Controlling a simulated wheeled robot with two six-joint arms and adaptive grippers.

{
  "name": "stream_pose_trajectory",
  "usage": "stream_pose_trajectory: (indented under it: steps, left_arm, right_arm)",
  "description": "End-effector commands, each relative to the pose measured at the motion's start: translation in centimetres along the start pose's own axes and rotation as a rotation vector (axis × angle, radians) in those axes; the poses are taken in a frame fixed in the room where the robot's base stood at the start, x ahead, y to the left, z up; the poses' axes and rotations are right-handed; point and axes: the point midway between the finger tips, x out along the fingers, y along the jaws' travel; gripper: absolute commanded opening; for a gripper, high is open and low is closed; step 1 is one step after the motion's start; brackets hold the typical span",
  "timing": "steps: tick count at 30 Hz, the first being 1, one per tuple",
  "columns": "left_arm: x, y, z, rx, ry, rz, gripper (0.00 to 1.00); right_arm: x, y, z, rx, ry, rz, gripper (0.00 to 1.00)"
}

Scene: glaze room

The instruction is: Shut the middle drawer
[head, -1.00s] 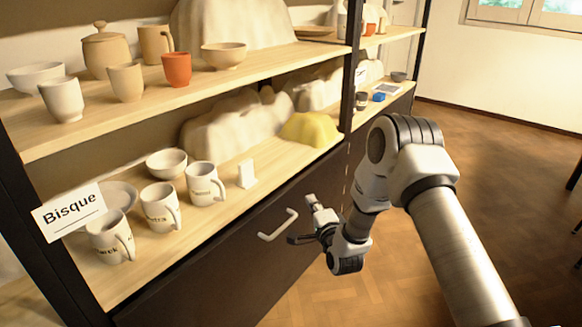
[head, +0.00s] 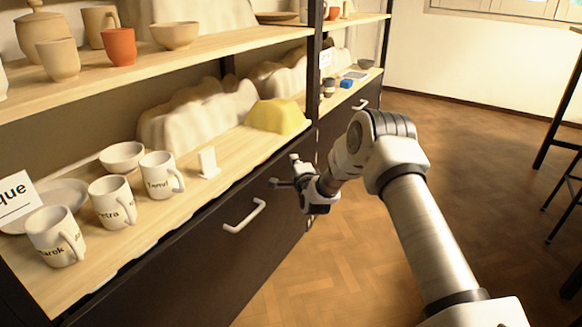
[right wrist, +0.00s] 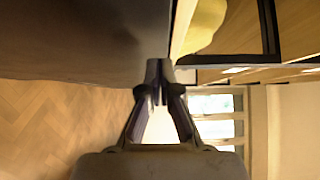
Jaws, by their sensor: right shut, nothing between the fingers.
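The dark drawer front (head: 215,255) with a white bar handle (head: 245,216) runs below the shelf of mugs in the head view. It looks about level with the shelf edge; I cannot tell whether a small gap is left. My right gripper (head: 279,183) is shut and empty, to the right of the handle and apart from it, close to the dark front's right part. In the right wrist view the closed fingertips (right wrist: 158,85) are beside a dark panel (right wrist: 80,40). My left gripper is not in view.
White mugs (head: 112,202) and a yellow lump (head: 277,117) stand on the shelf (head: 215,182) above. A second handle (head: 360,104) is on the dark unit farther right. The wooden floor (head: 400,270) is open; a dark stool (head: 568,190) stands at the right edge.

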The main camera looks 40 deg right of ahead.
Motion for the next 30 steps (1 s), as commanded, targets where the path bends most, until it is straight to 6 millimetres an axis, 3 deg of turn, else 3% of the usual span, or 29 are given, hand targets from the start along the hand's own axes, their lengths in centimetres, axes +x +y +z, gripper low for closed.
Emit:
stream_pose_trajectory:
  steps: [4,14,22,30]
  left_arm:
    - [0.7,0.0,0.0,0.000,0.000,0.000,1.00]
    - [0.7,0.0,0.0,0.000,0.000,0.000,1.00]
    - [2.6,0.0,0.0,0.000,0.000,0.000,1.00]
    - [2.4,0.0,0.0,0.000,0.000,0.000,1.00]
  right_arm:
    - [0.9,0.1,0.9,0.000,0.000,-0.001,0.00]
    - [1.1,0.0,1.1,0.000,0.001,-0.001,0.00]
    - [3.4,0.2,3.5,-0.001,-0.001,-0.004,0.00]
    - [3.7,-0.3,3.8,-0.001,-0.003,-0.004,0.00]
